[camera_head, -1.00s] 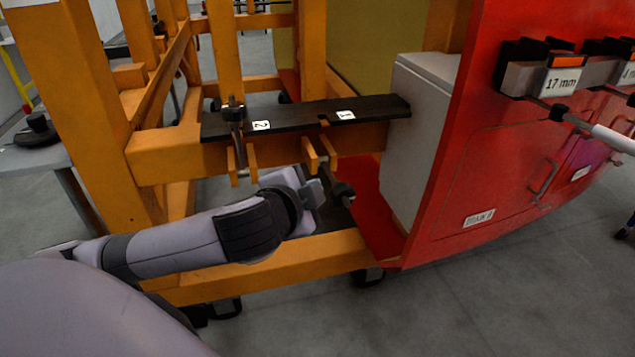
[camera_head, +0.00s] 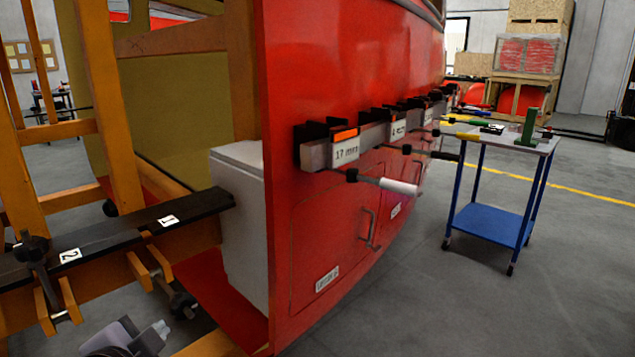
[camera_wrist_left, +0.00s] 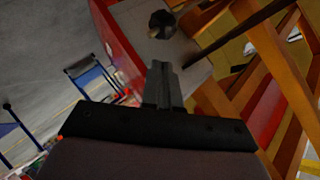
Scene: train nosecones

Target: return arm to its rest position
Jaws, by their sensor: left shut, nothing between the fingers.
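My left gripper (camera_head: 150,338) shows at the lower left edge of the head view, below the black bar on the orange frame. In the left wrist view its fingers (camera_wrist_left: 160,72) are together with nothing between them. A dark knob (camera_wrist_left: 162,24) appears just beyond the fingertips in that view; I cannot tell whether they touch. In the head view a black knob (camera_head: 184,305) is to the right of the gripper, apart from it. Most of my left arm is out of the head view. My right gripper is not in view.
The orange frame (camera_head: 105,130) carries a black bar (camera_head: 120,228) labelled 1 and 2.

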